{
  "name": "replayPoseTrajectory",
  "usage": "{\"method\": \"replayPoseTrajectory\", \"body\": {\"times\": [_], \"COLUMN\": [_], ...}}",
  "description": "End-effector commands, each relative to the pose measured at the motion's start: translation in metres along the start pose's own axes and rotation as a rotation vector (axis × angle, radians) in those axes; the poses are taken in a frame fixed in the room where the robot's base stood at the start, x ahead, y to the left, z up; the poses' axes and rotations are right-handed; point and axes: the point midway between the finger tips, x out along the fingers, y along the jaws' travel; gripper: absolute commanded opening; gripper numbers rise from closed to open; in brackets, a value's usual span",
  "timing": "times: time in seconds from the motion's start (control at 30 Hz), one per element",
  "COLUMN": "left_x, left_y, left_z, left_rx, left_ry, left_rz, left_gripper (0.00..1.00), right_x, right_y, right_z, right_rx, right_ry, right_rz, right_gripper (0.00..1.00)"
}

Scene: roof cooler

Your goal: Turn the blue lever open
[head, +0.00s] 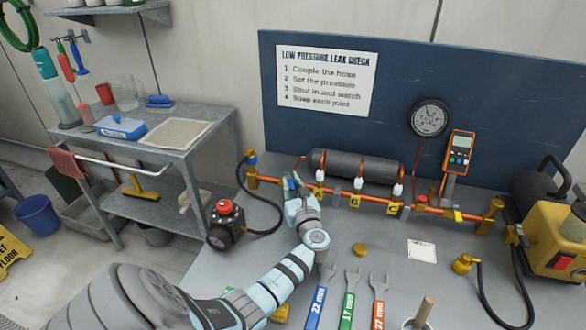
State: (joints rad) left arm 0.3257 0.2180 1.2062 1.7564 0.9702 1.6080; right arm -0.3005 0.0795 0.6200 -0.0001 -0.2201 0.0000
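The copper pipe (375,200) runs across the back of the bench, with a brass fitting at its left end. A small blue part (251,158) sits on top of that fitting; it looks like the blue lever, but it is too small to tell its angle. My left gripper (292,183) reaches up from the front, just right of this fitting and in front of the pipe. It appears apart from the blue part. Its fingertips are small and overlap the pipe behind, so their opening is unclear. My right gripper is out of view.
A black regulator with a red knob (225,207) stands left of my gripper, with a black hose (262,222) looping to the fitting. A grey cylinder (355,166), gauge (429,118) and orange meter (459,153) stand behind. Several wrenches (349,300) lie in front.

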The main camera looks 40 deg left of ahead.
Motion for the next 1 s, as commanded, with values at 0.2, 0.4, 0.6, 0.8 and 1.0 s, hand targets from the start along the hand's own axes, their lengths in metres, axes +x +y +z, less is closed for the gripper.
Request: {"method": "replayPoseTrajectory", "body": {"times": [0.2, 0.4, 0.6, 0.8, 1.0], "left_x": [0.000, -0.001, -0.029, -0.085, -0.118], "left_y": [-0.001, -0.001, -0.002, -0.002, -0.001], "left_z": [0.000, 0.000, -0.002, -0.001, -0.001], "left_rx": [0.000, 0.000, -0.001, -0.003, 0.000], "left_ry": [0.000, 0.000, 0.003, 0.004, 0.001], "left_rz": [-0.002, -0.002, -0.004, -0.004, -0.002], "left_gripper": [0.35, 0.35, 0.35, 0.35, 0.35], "right_x": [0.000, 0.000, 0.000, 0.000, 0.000], "right_y": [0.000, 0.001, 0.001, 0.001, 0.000], "right_z": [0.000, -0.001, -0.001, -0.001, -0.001], "right_rx": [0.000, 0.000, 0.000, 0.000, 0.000], "right_ry": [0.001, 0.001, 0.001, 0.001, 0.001], "right_rz": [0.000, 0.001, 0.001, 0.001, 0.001], "right_gripper": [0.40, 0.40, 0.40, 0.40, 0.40]}}
